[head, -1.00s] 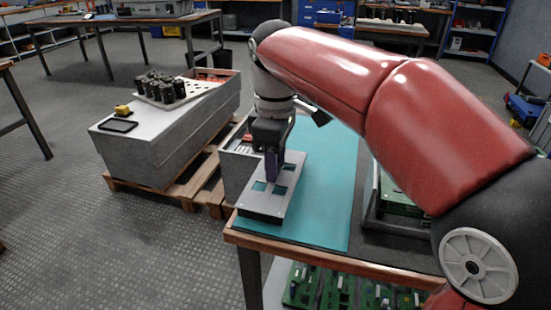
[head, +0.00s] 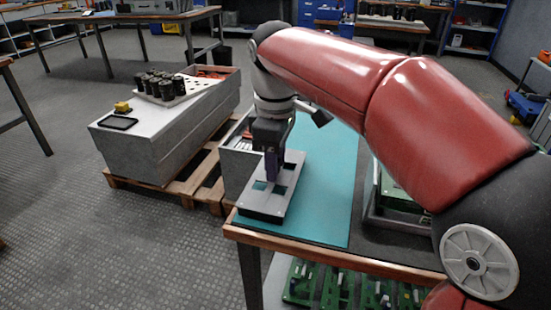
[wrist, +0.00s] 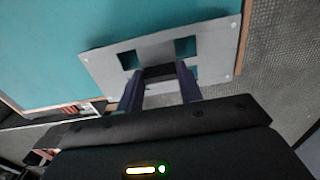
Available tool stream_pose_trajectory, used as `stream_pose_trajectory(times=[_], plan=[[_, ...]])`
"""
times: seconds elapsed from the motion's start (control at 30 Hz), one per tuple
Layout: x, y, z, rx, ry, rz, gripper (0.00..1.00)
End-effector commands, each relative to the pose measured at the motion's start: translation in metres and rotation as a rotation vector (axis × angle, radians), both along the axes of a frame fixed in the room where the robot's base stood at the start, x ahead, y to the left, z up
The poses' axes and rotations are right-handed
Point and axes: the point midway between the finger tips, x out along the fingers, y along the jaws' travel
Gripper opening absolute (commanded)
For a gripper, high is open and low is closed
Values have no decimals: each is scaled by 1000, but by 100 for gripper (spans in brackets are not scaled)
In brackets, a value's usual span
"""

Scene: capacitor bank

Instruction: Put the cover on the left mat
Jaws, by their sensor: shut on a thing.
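The cover is a flat grey plate (head: 266,204) with square cut-outs, at the front left corner of the teal mat (head: 325,185) on the table. Teal shows through its openings. My gripper (head: 271,176) points down and is shut on the cover near its middle. In the wrist view the fingers (wrist: 160,88) grip a dark part at the middle of the cover (wrist: 210,50), and the teal mat (wrist: 50,45) lies around it. The cover's near edge lies close to the table's wooden edge. I cannot tell whether its underside touches the mat.
A grey box (head: 240,160) stands beside the table's left side. A dark tray with a green board (head: 395,200) is at the right. Left, a grey cabinet (head: 140,150) on a pallet carries a white rack (head: 175,92) of black cylinders. The mat's right part is clear.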

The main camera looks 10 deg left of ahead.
Motion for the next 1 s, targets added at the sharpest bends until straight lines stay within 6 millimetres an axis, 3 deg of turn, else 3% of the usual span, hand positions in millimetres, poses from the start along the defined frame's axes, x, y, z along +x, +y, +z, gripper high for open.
stream_pose_trajectory(times=[0.1,0.13,0.3,0.63,1.0], plan=[[0,0,0,0,-1,0,8],[0,0,0,0,-1,0,40],[0,0,0,0,0,0,61],[0,0,5,0,0,0,61],[1,0,64,1,-1,0,61]])
